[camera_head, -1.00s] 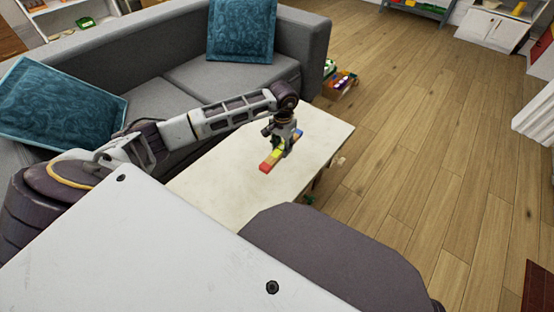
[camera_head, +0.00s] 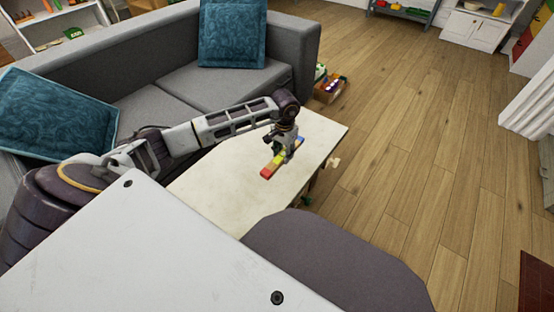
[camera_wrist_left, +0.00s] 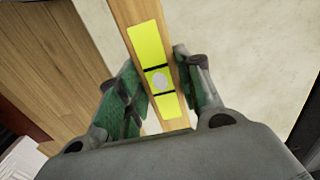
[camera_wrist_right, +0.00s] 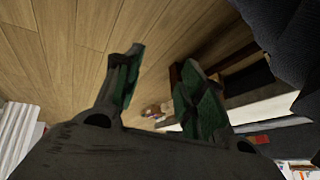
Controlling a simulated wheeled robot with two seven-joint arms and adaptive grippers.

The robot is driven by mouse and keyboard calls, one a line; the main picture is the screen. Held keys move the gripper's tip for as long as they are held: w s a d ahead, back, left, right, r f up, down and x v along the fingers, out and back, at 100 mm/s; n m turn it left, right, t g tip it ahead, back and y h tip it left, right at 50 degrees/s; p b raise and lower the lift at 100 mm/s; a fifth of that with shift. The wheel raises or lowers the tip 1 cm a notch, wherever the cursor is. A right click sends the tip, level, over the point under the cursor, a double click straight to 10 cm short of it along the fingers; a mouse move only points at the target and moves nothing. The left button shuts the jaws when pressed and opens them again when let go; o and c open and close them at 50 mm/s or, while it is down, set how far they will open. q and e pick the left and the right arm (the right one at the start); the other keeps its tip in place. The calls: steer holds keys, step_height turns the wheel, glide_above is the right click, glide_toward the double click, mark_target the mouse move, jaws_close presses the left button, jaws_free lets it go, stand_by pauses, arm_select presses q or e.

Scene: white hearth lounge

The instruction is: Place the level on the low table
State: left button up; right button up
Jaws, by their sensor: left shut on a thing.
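The level, a long wooden bar with a yellow vial, shows in the left wrist view (camera_wrist_left: 148,40).
A grey sofa (camera_head: 215,88) with teal cushions (camera_head: 232,35) stands behind and left of the table. A box of colourful things (camera_head: 329,88) is on the floor beyond the table's far end. Bare wooden floor (camera_head: 420,160) lies open to the right.

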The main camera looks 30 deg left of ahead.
mark_target(283, 171)
arm_select(q)
step_height(283, 171, down, 4)
steer(key=shift+r+b, duration=0.1)
steer(key=shift+b, duration=0.45)
steer(key=shift+f, duration=0.4)
arm_select(e)
steer(key=f, duration=0.3)
steer(key=shift+s+a+f, duration=0.1)
steer(key=shift+a+f, duration=0.2)
steer(key=shift+f, duration=0.05)
arm_select(q)
steer(key=shift+f+b, duration=0.35)
steer(key=shift+f, duration=0.3)
steer(key=shift+f+b, duration=0.35)
steer(key=shift+f, duration=0.9)
arm_select(e)
steer(key=f, duration=0.2)
steer(key=shift+s+a+f+m+t+y, duration=0.2)
steer(key=shift+f+m+t+y, duration=0.1)
steer(key=shift+t, duration=0.1)
